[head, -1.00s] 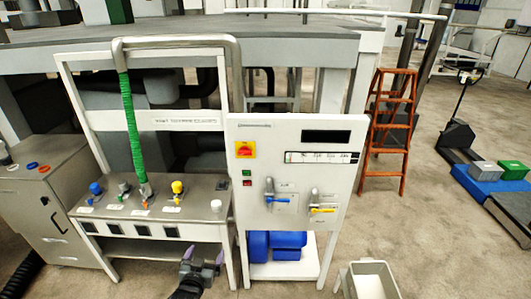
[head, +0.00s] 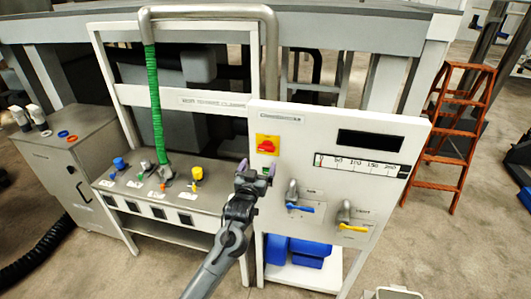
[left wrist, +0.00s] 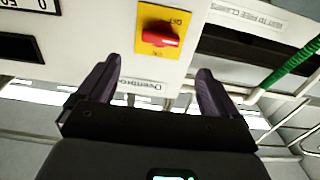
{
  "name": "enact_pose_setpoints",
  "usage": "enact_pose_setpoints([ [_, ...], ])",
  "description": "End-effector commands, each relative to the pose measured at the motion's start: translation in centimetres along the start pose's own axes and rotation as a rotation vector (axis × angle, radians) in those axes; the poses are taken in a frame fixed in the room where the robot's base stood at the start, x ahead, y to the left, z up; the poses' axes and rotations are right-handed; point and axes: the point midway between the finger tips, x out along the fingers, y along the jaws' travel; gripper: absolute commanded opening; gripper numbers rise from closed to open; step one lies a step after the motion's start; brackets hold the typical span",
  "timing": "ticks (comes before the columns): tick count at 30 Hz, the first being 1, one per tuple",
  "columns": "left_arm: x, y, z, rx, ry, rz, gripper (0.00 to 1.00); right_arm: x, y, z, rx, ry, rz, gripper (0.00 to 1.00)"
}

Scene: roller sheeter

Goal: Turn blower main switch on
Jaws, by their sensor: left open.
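The blower main switch is a red rotary knob (head: 267,145) on a yellow plate, at the upper left of the white control panel (head: 380,190). In the left wrist view the red knob (left wrist: 160,38) lies just beyond and between my fingertips, its plate marked with small upside-down lettering. I cannot tell its exact setting. My left gripper (head: 257,170) is open and empty, in front of the panel just below the switch in the head view; it also shows in the left wrist view (left wrist: 158,66). It seems apart from the knob. My right gripper is not in view.
Below the switch are small push buttons, partly behind my gripper. A blue-handled valve (head: 298,207) and a yellow-handled valve (head: 350,227) sit to the right. A display (head: 370,143) is at upper right. A bench with coloured knobs (head: 160,190) and a green hose (head: 154,100) stand left.

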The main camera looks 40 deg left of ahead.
Motion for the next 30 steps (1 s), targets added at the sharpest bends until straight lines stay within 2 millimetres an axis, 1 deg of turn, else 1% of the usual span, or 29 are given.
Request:
enact_pose_setpoints([
  [3,1.6,-0.1,-0.2,0.0,-0.001,-0.002,0.94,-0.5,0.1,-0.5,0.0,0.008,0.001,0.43],
  [9,4.7,-0.1,-0.2,0.0,-0.002,-0.002,0.94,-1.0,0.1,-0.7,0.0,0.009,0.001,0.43],
  [15,7.3,0.0,-0.1,0.001,-0.002,0.0,0.94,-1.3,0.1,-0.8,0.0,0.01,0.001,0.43],
  [22,9.0,0.0,0.0,0.0,-0.002,-0.001,0.94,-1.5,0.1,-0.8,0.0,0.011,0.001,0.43],
  [30,9.5,0.0,0.1,0.0,-0.001,0.0,0.94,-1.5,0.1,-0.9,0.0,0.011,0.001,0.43],
])
